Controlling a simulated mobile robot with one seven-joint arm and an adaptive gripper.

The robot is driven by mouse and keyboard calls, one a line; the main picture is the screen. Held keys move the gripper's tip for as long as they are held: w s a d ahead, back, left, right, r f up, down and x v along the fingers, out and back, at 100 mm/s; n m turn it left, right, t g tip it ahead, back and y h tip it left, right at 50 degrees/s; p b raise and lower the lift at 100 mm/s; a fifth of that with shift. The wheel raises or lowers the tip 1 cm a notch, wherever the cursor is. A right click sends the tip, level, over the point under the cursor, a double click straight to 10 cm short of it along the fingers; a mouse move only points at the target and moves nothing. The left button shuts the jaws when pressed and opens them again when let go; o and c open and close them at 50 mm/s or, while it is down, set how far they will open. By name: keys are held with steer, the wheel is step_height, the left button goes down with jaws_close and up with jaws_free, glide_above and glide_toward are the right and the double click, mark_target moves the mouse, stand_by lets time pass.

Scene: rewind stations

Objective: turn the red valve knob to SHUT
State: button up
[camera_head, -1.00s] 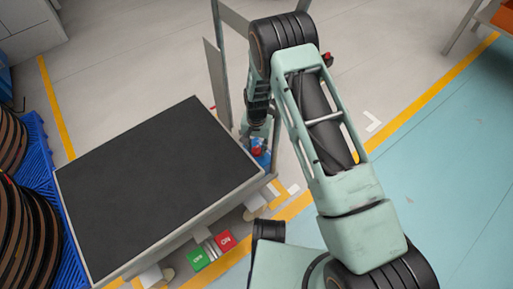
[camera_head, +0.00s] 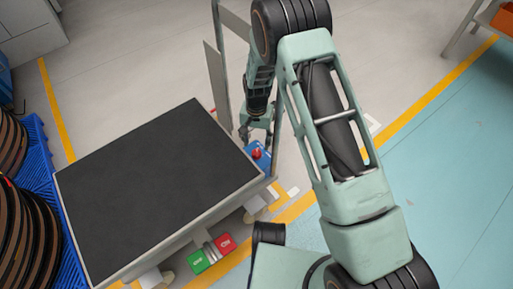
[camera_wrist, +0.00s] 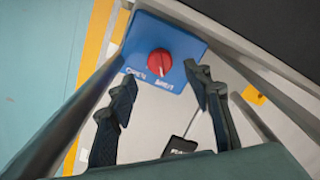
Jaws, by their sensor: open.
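The red valve knob (camera_head: 257,154) sits on a blue box (camera_head: 264,163) at the right corner of the black-topped station. In the wrist view the knob (camera_wrist: 159,62) is on the face of the blue box (camera_wrist: 183,48). White lettering below it reads OPEN at left and SHUT at right. A pale mark on the knob's lower edge points down toward the lettering; I cannot tell exactly which word it meets. My gripper (camera_wrist: 164,92) is open and empty, its dark fingers spread apart and clear of the knob. In the head view my gripper (camera_head: 254,130) is just above the knob.
The black panel (camera_head: 150,190) fills the left middle. A metal post (camera_head: 222,80) stands beside my gripper. Green (camera_head: 198,262) and red (camera_head: 226,243) labelled blocks are on the station's front. Reels (camera_head: 30,230) on a blue pallet are at left.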

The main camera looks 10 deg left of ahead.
mark_target(256, 151)
step_height(256, 151, up, 6)
steer(key=shift+f, duration=0.1)
stand_by(0.6)
